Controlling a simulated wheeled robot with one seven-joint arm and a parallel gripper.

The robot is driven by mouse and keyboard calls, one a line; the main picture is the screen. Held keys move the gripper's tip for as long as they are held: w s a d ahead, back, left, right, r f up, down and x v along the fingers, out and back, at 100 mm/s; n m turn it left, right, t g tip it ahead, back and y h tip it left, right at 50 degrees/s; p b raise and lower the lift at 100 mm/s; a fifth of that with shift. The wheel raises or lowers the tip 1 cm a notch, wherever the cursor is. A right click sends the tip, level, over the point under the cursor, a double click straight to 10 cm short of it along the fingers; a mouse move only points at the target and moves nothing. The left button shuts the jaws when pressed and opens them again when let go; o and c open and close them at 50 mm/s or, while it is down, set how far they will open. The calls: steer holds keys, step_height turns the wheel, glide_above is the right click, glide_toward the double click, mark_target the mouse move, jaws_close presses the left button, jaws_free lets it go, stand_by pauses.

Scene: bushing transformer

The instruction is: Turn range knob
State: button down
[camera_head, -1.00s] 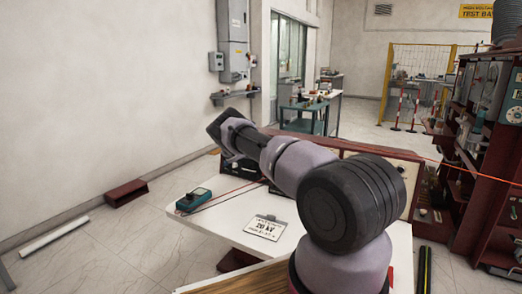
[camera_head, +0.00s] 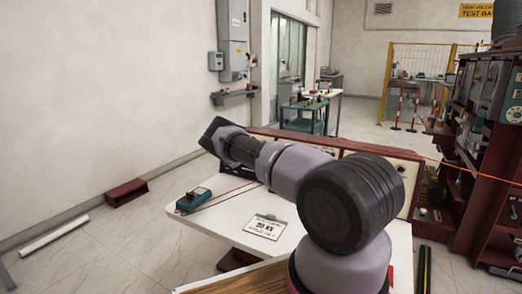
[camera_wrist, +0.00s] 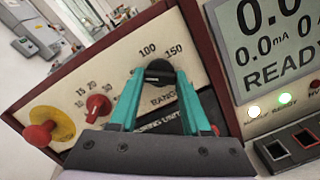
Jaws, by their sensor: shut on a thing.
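The black range knob (camera_wrist: 158,68) is on the cream panel (camera_wrist: 95,70) in the wrist view, above the partly hidden word RANGE and below the printed 100 and 150. A light mark shows on the knob. My gripper (camera_wrist: 160,75) has teal fingers, one on each side of the knob, and is shut on it. The camera picture is tilted against the panel. In the head view my arm reaches to the left over the white table (camera_head: 222,214); the fingers and the knob are hidden there.
A smaller red knob (camera_wrist: 97,106) and a red mushroom button (camera_wrist: 40,132) on a yellow base are left of my gripper. A READY display (camera_wrist: 275,45) stands at right, with lit green lamp (camera_wrist: 254,111). A teal meter (camera_head: 194,198) lies on the table.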

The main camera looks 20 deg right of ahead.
steer(key=shift+a+f+n, duration=0.1)
steer(key=shift+n, duration=0.4)
steer(key=shift+c, duration=1.8)
jaws_free()
steer(key=v, duration=1)
steer(key=shift+s+a, duration=0.3)
